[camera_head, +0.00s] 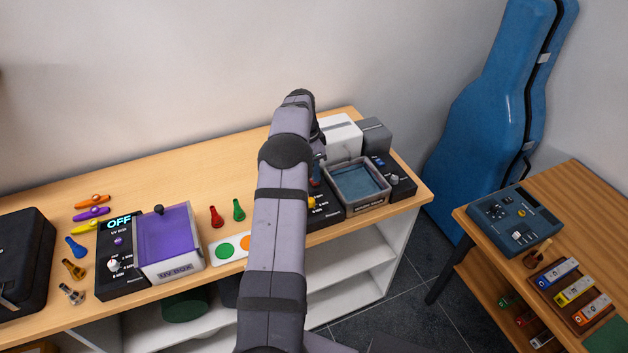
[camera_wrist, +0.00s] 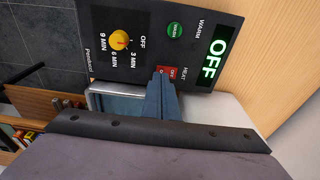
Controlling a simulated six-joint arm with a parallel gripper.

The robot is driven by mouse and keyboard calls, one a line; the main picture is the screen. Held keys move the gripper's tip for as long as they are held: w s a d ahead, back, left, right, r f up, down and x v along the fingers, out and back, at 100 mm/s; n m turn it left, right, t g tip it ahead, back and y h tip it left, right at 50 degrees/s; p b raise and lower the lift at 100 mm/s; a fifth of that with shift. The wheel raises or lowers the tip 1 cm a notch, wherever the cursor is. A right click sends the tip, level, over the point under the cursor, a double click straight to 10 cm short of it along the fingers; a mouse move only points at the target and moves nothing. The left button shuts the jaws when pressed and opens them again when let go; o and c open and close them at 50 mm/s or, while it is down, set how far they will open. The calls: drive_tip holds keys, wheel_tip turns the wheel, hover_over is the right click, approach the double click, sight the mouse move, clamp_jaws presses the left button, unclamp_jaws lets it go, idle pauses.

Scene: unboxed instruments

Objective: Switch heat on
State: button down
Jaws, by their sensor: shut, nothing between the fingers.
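The black control panel (camera_wrist: 200,25) fills the top of the wrist view and has a lit green OFF display (camera_wrist: 217,47). The HEAT switch (camera_wrist: 173,73) is a small red and white part beside the word HEAT, with a red OFF mark showing. My gripper (camera_wrist: 160,82) is shut and empty. Its blue fingertips are right at the switch and cover part of it; I cannot tell whether they touch. In the head view my arm hides much of the panel (camera_head: 327,213), and the gripper (camera_head: 317,168) shows only in part.
A green WARM button (camera_wrist: 174,30) and a yellow timer knob (camera_wrist: 119,40) are on the same panel. A water-filled bath (camera_head: 344,199) stands just right of it. White and grey boxes (camera_head: 341,134) stand behind. A purple UV box (camera_head: 168,240) is further left.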

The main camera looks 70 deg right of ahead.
drive_tip(key=shift+f+b, duration=0.4)
drive_tip(key=shift+f, duration=0.25)
idle(0.5)
wheel_tip(320, 180, up, 7)
drive_tip(key=p, duration=0.5)
idle(0.6)
idle(0.3)
